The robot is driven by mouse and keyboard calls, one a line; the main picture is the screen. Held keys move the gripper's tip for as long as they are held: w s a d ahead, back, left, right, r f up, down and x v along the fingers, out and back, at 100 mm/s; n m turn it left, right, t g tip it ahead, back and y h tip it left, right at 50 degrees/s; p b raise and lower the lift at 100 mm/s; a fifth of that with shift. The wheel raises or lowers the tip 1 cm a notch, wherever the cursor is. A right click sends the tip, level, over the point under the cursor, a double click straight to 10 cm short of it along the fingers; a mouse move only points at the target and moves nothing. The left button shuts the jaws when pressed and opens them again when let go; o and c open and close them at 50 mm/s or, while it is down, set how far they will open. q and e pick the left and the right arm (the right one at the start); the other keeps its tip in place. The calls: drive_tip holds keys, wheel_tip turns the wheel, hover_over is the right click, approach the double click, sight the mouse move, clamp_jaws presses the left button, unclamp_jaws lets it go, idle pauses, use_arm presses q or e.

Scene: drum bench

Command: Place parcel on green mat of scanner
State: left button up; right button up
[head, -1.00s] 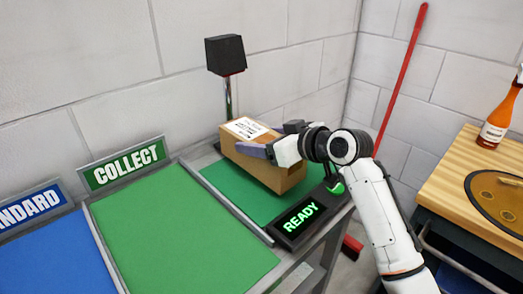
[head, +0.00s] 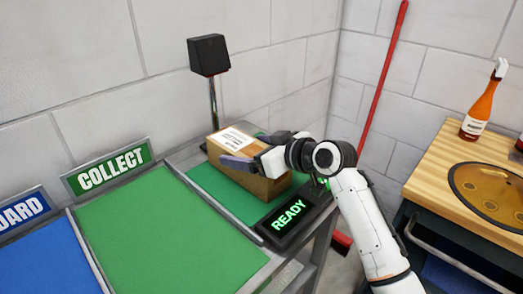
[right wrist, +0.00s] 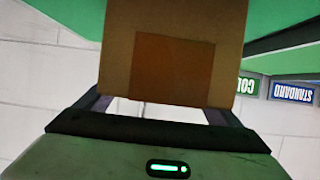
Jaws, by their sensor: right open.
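The parcel (head: 262,187), a brown cardboard box with a white label on top, sits on the green mat (head: 214,190) of the scanner in the head view. My right gripper (head: 257,149) is at the parcel's near upper end, its open fingers on either side of the box. In the right wrist view the parcel (right wrist: 175,55) fills the space ahead between the fingers, a darker brown patch on its facing end. Whether the fingers touch its sides is unclear. My left gripper is not in view.
The scanner's black head (head: 208,55) stands on a post behind the mat. A READY display (head: 290,212) is at the mat's front right. A larger green COLLECT mat (head: 165,240) lies left and is clear. A wooden counter (head: 425,185) with a bottle (head: 478,110) stands right.

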drive_tip(key=v, duration=1.1)
drive_tip(key=shift+s+d+r, duration=0.15)
drive_tip(key=shift+d, duration=0.1)
idle(0.6)
